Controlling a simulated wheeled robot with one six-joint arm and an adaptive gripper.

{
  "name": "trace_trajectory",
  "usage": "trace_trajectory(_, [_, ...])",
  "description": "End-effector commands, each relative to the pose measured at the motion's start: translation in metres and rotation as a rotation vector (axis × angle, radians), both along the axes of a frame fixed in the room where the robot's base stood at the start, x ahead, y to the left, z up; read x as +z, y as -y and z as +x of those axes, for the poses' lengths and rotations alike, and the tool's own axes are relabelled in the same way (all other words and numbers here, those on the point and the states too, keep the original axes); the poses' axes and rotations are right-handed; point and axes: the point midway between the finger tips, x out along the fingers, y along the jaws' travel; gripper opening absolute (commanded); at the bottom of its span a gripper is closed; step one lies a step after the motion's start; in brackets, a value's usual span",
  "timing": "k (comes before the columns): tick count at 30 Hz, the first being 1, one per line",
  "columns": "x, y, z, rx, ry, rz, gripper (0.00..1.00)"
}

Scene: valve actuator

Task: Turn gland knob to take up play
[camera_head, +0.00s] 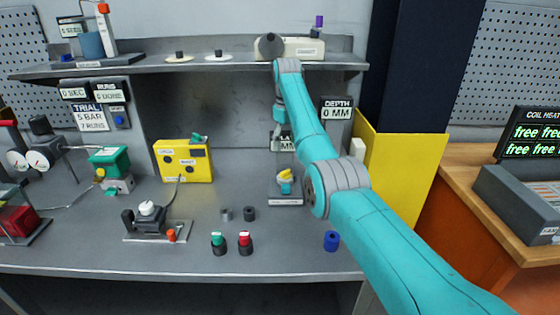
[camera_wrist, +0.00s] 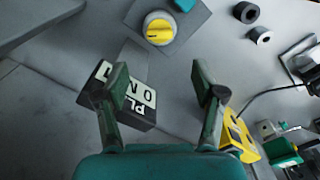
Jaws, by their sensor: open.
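A yellow knob (camera_head: 285,175) sits on a small grey block on the bench, right of centre. I take it as the gland knob. In the wrist view the yellow knob (camera_wrist: 159,29) has a pale collar and a dark slot line across it, and lies beyond the fingertips near the top edge. My gripper (camera_wrist: 160,80) is open and empty, its two fingers apart and not touching the knob. In the head view it hangs above and behind the knob, partly hidden by my arm. A PLAY sign (camera_wrist: 128,93) shows behind the left finger, partly covered.
A yellow box (camera_head: 183,161) stands on the bench to the left. A blue cylinder (camera_head: 331,241) is near the front right. A shelf (camera_head: 220,66) overhangs the back.

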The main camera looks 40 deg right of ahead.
Motion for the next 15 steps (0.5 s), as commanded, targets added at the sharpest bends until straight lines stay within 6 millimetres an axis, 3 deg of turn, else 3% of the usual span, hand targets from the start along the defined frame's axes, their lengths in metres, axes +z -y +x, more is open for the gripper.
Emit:
trace_trajectory(5, [-0.013,0.000,-0.001,0.000,-0.004,0.001,0.69])
trace_trajectory(15, [-0.072,0.000,-0.001,0.000,-0.004,0.002,0.69])
